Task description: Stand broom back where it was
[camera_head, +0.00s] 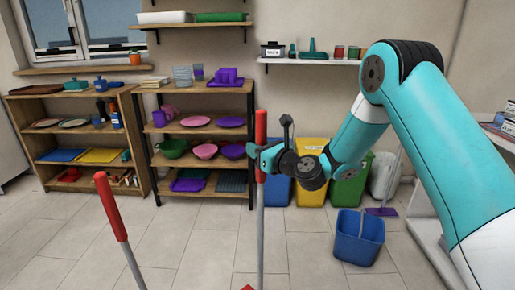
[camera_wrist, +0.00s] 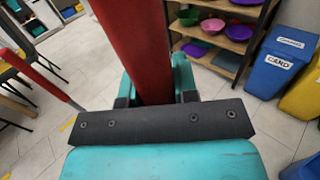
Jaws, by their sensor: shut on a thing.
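My gripper (camera_head: 262,160) is shut on the broom's red handle (camera_head: 261,130), below its top end. The broom's grey pole (camera_head: 260,235) hangs about upright and runs down out of the bottom of the picture. In the wrist view the red handle (camera_wrist: 135,45) passes between the teal jaws (camera_wrist: 155,95). The broom's head is not clearly seen; a small red bit shows at the bottom edge. A second red-handled pole (camera_head: 111,205) leans at the lower left, apart from my gripper. It also shows in the wrist view (camera_wrist: 45,75).
Shelves with bowls and plates (camera_head: 205,125) and a wooden bookcase (camera_head: 80,130) stand at the back left. Yellow bin (camera_head: 312,190), blue bin and green bin stand by the wall. A blue bucket (camera_head: 358,240) sits on the tiles at right. The floor at centre left is clear.

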